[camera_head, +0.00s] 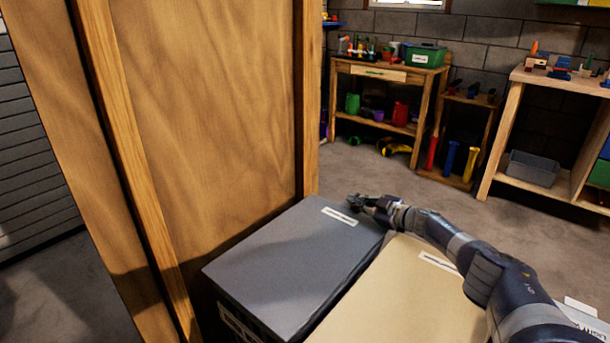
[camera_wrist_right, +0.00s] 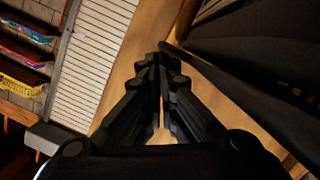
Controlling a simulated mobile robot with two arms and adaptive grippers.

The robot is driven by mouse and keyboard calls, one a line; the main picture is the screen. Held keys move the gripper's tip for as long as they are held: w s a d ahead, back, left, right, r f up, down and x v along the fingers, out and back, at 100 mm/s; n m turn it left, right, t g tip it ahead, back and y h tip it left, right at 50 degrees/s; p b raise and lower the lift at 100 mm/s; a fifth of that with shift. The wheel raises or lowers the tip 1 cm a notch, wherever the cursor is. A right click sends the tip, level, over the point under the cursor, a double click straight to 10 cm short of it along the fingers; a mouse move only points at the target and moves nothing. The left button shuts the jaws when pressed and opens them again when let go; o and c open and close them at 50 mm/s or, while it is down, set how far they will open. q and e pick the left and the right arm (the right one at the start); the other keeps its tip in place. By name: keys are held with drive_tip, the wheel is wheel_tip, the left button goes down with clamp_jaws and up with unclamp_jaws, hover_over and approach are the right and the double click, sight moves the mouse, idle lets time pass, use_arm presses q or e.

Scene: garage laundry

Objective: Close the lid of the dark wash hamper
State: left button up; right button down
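The dark wash hamper (camera_head: 232,312) stands against the wooden panel in the head view. Its grey lid (camera_head: 290,265) lies over the top, flat or nearly so; I cannot tell whether a small gap is left under it. A white label is on the lid near its far right corner. My right gripper (camera_head: 362,203) is at that far right corner, close to the lid's edge; contact cannot be told. In the right wrist view its fingers (camera_wrist_right: 164,62) are together with nothing seen between them. A dark surface fills the right of that view. My left gripper is not in view.
A beige-lidded hamper (camera_head: 385,295) stands close on the right of the dark one, under my right arm. A tall wooden panel (camera_head: 215,110) blocks the left side. A workbench (camera_head: 385,72) and shelves stand at the back; the floor between is clear.

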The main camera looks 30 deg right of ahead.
drive_tip(key=shift+s+d+f, duration=0.15)
drive_tip(key=shift+s+f, duration=0.2)
drive_tip(key=shift+f, duration=0.3)
drive_tip(key=shift+s, duration=0.2)
drive_tip(key=r+v, duration=0.1)
drive_tip(key=v, duration=0.5)
drive_tip(key=shift+s+r, duration=0.2)
drive_tip(key=shift+r, duration=0.05)
drive_tip(key=shift+r, duration=0.1)
